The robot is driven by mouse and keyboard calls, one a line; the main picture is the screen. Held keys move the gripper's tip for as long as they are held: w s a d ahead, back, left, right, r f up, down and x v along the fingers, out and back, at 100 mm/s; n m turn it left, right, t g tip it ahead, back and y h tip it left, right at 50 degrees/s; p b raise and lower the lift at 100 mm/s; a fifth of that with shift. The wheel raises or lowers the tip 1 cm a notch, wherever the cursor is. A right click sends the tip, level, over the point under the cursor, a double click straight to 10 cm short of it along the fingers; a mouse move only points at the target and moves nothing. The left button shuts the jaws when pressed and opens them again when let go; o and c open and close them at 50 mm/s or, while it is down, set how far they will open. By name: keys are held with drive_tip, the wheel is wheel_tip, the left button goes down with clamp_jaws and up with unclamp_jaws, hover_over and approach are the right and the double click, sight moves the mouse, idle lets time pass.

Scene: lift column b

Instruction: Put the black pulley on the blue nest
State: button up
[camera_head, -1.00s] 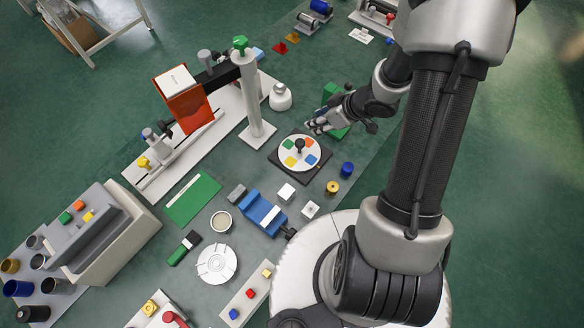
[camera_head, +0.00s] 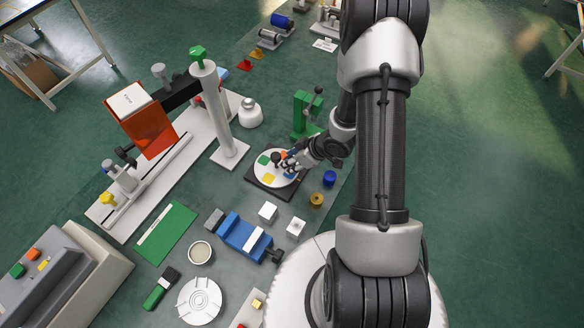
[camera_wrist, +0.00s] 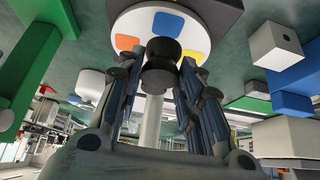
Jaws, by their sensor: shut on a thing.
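My gripper (camera_wrist: 160,78) is shut on the black pulley (camera_wrist: 162,52), a dark spool shape between the fingertips in the wrist view. The white dial plate shows close beyond it (camera_wrist: 145,18), with the blue nest (camera_wrist: 168,24) and orange patches. In the head view my gripper (camera_head: 289,162) is at the right side of the white dial plate (camera_head: 262,177), which sits on a black base. It hides part of the plate there.
A green bracket (camera_head: 302,116) stands behind my gripper. A blue cylinder (camera_head: 329,178) and a brass one (camera_head: 316,199) stand to the right. A tall white post (camera_head: 218,110) rises to the left. White cubes (camera_head: 267,212) lie in front.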

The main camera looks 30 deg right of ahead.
drive_tip(key=shift+f+b, duration=0.5)
drive_tip(key=shift+f, duration=1.2)
drive_tip(key=shift+f, duration=0.2)
drive_tip(key=o, duration=0.9)
drive_tip(key=shift+c, duration=0.2)
drive_tip(key=shift+r, duration=0.1)
